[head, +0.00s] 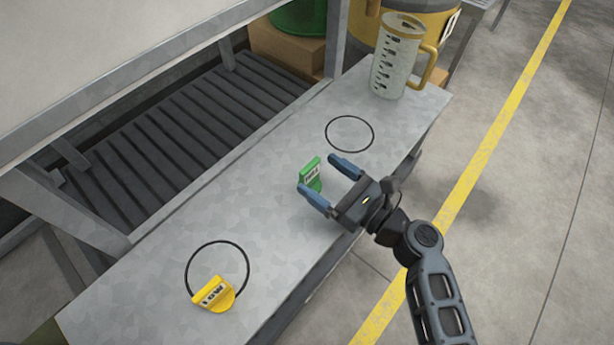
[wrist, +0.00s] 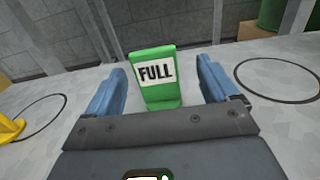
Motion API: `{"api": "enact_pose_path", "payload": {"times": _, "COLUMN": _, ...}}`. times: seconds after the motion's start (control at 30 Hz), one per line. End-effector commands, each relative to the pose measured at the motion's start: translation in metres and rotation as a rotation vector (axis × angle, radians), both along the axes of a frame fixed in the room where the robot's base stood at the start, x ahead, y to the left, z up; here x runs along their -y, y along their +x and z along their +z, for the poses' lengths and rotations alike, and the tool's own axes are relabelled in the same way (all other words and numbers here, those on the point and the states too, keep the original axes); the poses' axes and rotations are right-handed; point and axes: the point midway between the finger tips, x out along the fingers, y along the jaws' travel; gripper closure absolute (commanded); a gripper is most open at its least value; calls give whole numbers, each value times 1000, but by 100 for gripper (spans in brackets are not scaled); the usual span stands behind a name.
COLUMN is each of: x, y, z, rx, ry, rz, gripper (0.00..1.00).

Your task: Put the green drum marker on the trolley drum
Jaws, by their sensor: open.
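The green drum marker (head: 311,174) stands on the grey metal bench, with a white label reading FULL. In the wrist view the green marker (wrist: 156,78) is upright between my two blue fingers, with a gap on each side. My gripper (head: 330,178) is open around it and holds nothing. A yellow drum (head: 447,30) stands on the floor beyond the bench's far end, partly hidden by a jug. A green drum (head: 298,15) sits on a brown box behind the bench. I cannot tell which of them is on a trolley.
A yellow marker (head: 213,294) stands at the edge of a black circle (head: 217,243) on the bench (head: 262,210). Another circle (head: 350,117) is empty. A clear jug (head: 398,58) with a yellow handle stands at the far end. A roller rack (head: 180,135) lies behind.

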Motion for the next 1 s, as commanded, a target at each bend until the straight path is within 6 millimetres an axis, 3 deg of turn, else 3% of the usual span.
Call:
{"api": "enact_pose_path", "payload": {"times": 0.4, "x": -44, "y": 26, "z": -3, "rx": 2, "ry": -1, "rz": 1, "gripper": 13}}
{"api": "enact_pose_path", "payload": {"times": 0.7, "x": -46, "y": 28, "z": -2, "rx": 1, "ry": -2, "rz": 0, "gripper": 14}}
{"api": "enact_pose_path", "payload": {"times": 1.0, "x": -46, "y": 28, "z": -2, "rx": 1, "ry": -2, "rz": 0, "gripper": 42}}
